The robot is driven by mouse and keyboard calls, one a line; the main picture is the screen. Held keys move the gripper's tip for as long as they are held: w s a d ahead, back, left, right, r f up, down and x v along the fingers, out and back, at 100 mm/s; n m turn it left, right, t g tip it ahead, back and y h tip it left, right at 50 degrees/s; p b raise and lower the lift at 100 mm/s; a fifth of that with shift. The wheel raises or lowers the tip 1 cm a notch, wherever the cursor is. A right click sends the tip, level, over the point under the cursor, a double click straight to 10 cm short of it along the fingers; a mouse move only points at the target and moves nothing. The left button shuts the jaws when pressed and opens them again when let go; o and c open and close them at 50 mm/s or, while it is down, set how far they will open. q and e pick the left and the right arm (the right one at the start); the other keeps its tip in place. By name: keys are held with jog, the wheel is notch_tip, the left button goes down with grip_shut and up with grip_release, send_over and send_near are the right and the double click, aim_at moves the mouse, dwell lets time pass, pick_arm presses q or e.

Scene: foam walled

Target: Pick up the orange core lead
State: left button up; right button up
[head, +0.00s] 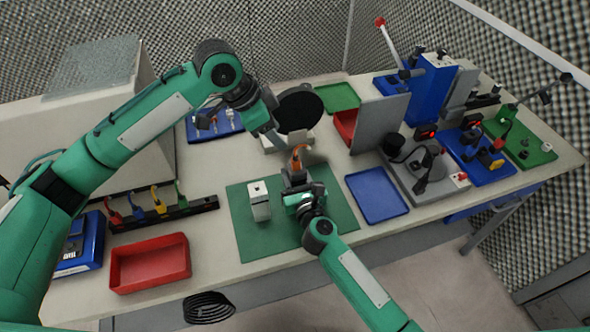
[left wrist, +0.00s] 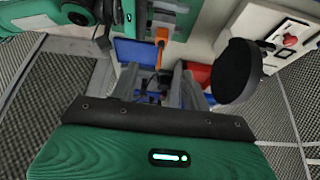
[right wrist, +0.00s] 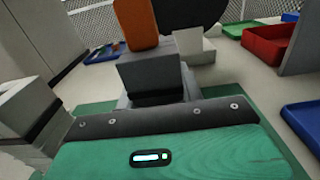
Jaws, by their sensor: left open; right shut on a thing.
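The orange core lead (head: 297,157) stands up from the fingers of my right gripper (head: 296,178), above the back part of the green mat (head: 247,237). My right gripper is shut on it; the fingers hide its lower part. In the right wrist view the orange part (right wrist: 137,22) rises beyond the dark fingers (right wrist: 155,78). My left gripper (head: 274,138) is open and empty, just behind and left of the lead, pointing down toward it. In the left wrist view the orange lead (left wrist: 161,47) shows ahead, beyond the gap between the fingers (left wrist: 168,88).
A light grey block (head: 260,203) stands on the mat, left of my right gripper. A black disc (head: 300,108) on a stand is close behind. A blue tray (head: 377,195) lies right. A rack (head: 165,216) of coloured leads and a red bin (head: 150,264) are left.

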aim_at(295, 159)
pick_arm(q)
jog(key=w+d+r+m+g+y, duration=0.1)
jog(key=d+r+m+y, duration=0.1)
jog(key=d+y, duration=0.3)
jog(key=f, duration=1.1)
jog(key=shift+w+a+f, duration=0.25)
jog(key=shift+w+f, duration=0.05)
jog(key=shift+f, duration=0.1)
jog(key=shift+c, duration=0.5)
grip_shut()
